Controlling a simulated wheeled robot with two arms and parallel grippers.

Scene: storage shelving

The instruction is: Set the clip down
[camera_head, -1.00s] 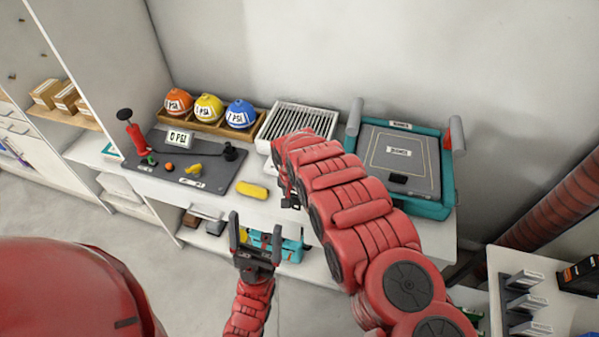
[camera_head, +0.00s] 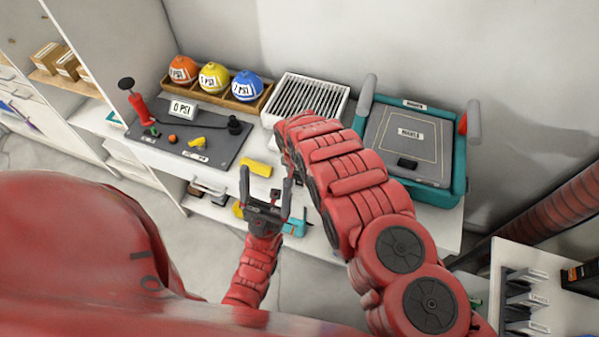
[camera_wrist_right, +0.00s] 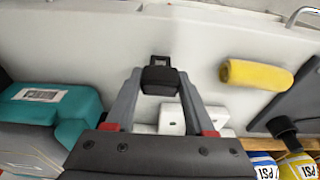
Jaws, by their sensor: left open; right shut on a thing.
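The black clip (camera_wrist_right: 160,78) sits between the fingertips of my right gripper (camera_wrist_right: 158,88) in the right wrist view. The gripper is shut on it, above the white tabletop; I cannot tell whether the clip touches the surface. In the head view my right forearm mostly hides the right gripper and the clip. My left gripper (camera_head: 266,188) is open and empty, in front of the table's front edge.
A yellow object (camera_head: 256,167) lies left of my right gripper. A grey board with a red pump (camera_head: 138,105), a ball tray (camera_head: 206,98), a white slotted rack (camera_head: 338,100) and a teal tray (camera_head: 456,188) holding a small black block (camera_head: 407,163) surround the small clear patch.

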